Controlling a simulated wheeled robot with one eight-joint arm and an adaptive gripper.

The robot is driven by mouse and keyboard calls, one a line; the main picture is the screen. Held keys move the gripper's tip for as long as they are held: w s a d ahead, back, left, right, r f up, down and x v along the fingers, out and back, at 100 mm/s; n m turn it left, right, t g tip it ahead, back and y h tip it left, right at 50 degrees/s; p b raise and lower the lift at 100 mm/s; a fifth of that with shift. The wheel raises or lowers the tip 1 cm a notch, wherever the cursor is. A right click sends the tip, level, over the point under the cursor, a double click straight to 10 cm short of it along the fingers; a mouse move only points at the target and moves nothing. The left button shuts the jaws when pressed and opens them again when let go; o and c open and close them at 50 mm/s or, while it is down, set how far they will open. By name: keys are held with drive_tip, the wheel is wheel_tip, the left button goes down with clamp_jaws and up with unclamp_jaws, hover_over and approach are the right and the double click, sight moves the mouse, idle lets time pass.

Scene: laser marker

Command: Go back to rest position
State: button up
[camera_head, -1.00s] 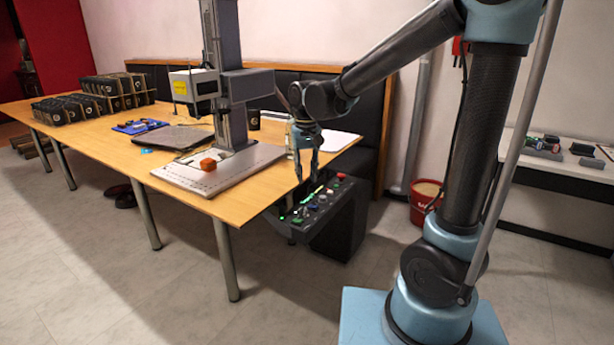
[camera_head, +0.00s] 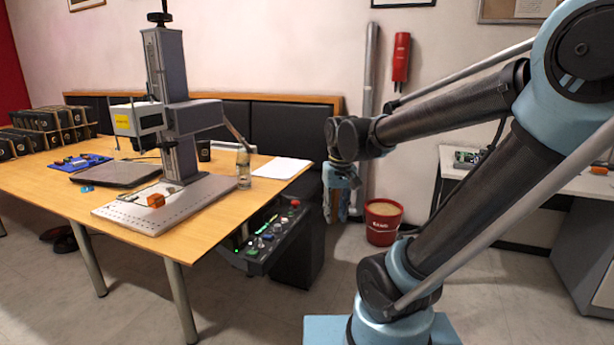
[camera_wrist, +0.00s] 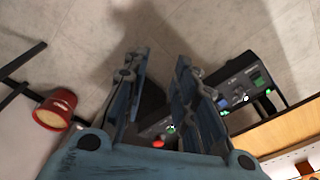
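My gripper (camera_head: 337,215) hangs pointing down in the head view, to the right of the table's end and its control panel (camera_head: 275,232), clear of both. In the wrist view its two blue fingers (camera_wrist: 160,75) are apart, with only floor and part of the panel seen between them, so it is open and empty. The laser marker (camera_head: 172,95) stands on its grey base plate (camera_head: 130,210) on the wooden table (camera_head: 50,190). An orange block (camera_head: 156,200) lies on that plate.
A red bucket (camera_head: 383,222) stands on the floor behind my gripper. A white side table (camera_head: 560,180) is at the right, partly behind my arm. Several black boxes (camera_head: 45,130) stand far left.

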drive_tip(key=s+d+f+m+t, duration=0.1)
drive_tip(key=s+d+f, duration=0.6)
drive_tip(key=s+d, duration=0.3)
drive_tip(key=shift+d+f+m, duration=0.25)
drive_tip(key=shift+d+m, duration=0.05)
drive_tip(key=shift+m, duration=0.1)
